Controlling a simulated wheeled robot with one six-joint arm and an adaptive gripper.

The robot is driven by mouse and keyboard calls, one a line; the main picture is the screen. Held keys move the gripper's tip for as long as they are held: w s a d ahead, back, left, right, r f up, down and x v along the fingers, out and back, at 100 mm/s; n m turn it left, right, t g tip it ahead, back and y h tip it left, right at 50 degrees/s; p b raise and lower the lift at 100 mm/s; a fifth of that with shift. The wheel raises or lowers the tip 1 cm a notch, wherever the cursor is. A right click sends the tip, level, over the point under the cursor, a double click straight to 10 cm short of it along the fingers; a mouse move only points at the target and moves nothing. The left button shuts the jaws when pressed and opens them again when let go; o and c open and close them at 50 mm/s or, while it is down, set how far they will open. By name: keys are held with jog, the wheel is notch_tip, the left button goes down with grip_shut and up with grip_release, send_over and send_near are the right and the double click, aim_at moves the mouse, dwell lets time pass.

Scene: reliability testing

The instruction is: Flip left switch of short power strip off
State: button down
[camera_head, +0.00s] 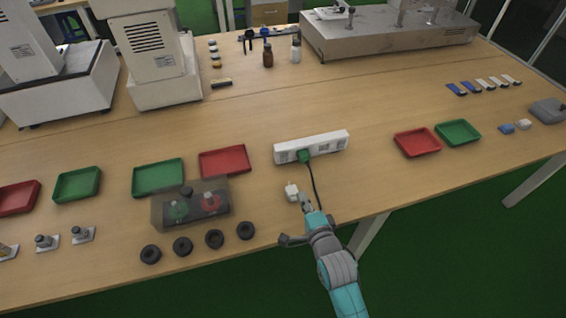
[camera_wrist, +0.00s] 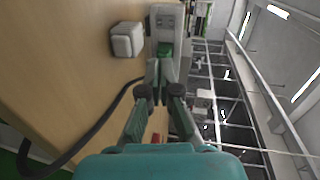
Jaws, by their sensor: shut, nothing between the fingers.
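The white power strip (camera_head: 330,143) lies on the table ahead of my gripper. A green plug (camera_head: 304,156) sits at its near side, left of the middle, with a black cable (camera_head: 314,188) running toward the front edge. The strip's switches are too small to tell apart or read. My gripper (camera_head: 305,201) is shut and empty, near the front edge, apart from the strip. In the wrist view the strip (camera_wrist: 166,20) and the green plug (camera_wrist: 165,49) show beyond my closed fingers (camera_wrist: 160,88), and part of the strip is out of frame.
A small white block (camera_head: 292,190) stands just left of my gripper. Red (camera_head: 223,160) and green trays (camera_head: 158,176) lie left, with a translucent box (camera_head: 190,204) and black rings (camera_head: 214,239) nearer the edge. More trays (camera_head: 417,142) lie right.

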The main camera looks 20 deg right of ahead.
jog(key=shift+w+a+r, duration=0.1)
jog(key=shift+w+r, duration=0.05)
jog(key=shift+w, duration=0.35)
jog(key=shift+w, duration=0.2)
send_near(285, 157)
jog(key=w, duration=0.1)
jog(key=w+f, duration=0.1)
jog(key=w, duration=0.1)
jog(key=w+f, duration=0.1)
jog(key=w, duration=0.1)
jog(key=shift+w+r, duration=0.1)
jog(key=shift+w, duration=0.8)
jog(key=shift+w+r, duration=0.15)
jog(key=shift+w, duration=0.25)
jog(key=shift+s, duration=0.1)
